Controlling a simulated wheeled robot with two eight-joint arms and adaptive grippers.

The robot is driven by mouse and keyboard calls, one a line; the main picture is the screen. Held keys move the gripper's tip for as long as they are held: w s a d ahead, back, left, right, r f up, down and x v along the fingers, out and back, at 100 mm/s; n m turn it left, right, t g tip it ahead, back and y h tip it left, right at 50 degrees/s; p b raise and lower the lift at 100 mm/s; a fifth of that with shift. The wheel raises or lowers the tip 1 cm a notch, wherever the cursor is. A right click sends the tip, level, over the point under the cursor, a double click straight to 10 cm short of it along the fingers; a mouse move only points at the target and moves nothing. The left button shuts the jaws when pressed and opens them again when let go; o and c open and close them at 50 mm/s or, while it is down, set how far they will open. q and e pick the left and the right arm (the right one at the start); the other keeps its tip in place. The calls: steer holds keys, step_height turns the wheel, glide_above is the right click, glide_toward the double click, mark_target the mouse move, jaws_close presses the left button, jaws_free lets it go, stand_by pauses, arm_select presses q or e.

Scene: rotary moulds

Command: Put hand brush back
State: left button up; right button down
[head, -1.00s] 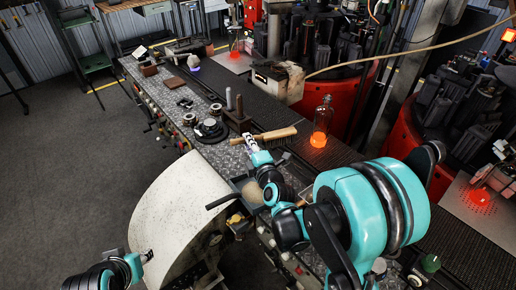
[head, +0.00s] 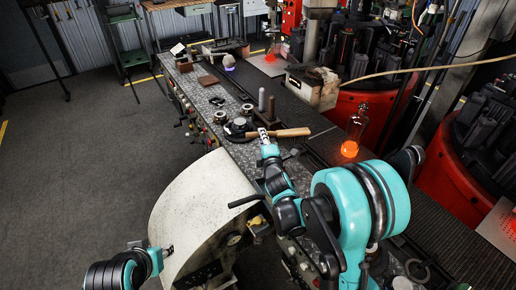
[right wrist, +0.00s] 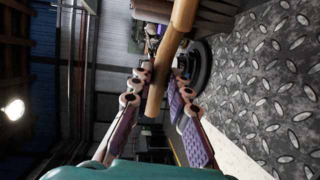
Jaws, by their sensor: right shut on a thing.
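The hand brush (head: 292,132) shows as a pale wooden bar pointing right from my right gripper (head: 264,135), above the metal bench. In the right wrist view, its wooden handle (right wrist: 158,80) runs slanted between the two purple-padded fingers of the right gripper (right wrist: 161,84), which are closed on it. My left gripper (head: 168,250) is at the lower left, near the pale curved cover and away from the brush. Its fingers are too small to judge.
The pale curved machine cover (head: 195,205) stands below the bench (head: 215,110). A dark round part (head: 238,128) and an upright post (head: 271,108) are close to my right gripper. A glowing glass bottle (head: 350,147) stands to the right. Open floor lies to the left.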

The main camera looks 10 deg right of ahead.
steer(key=shift+w+a+f+b, duration=0.15)
steer(key=shift+w+a+f, duration=0.25)
steer(key=shift+w, duration=0.1)
steer(key=shift+w+a+f+b, duration=0.15)
steer(key=shift+w+a+f, duration=0.1)
steer(key=shift+w+f, duration=0.2)
step_height(320, 180, down, 3)
steer(key=shift+f+b, duration=0.1)
steer(key=shift+b, duration=0.75)
steer(key=shift+f, duration=0.35)
steer(key=shift+r, duration=0.1)
steer(key=shift+f+b, duration=0.6)
steer(key=shift+b, duration=0.15)
steer(key=shift+s, duration=0.1)
steer(key=c, duration=1.4)
jaws_free()
steer(key=shift+c, duration=0.2)
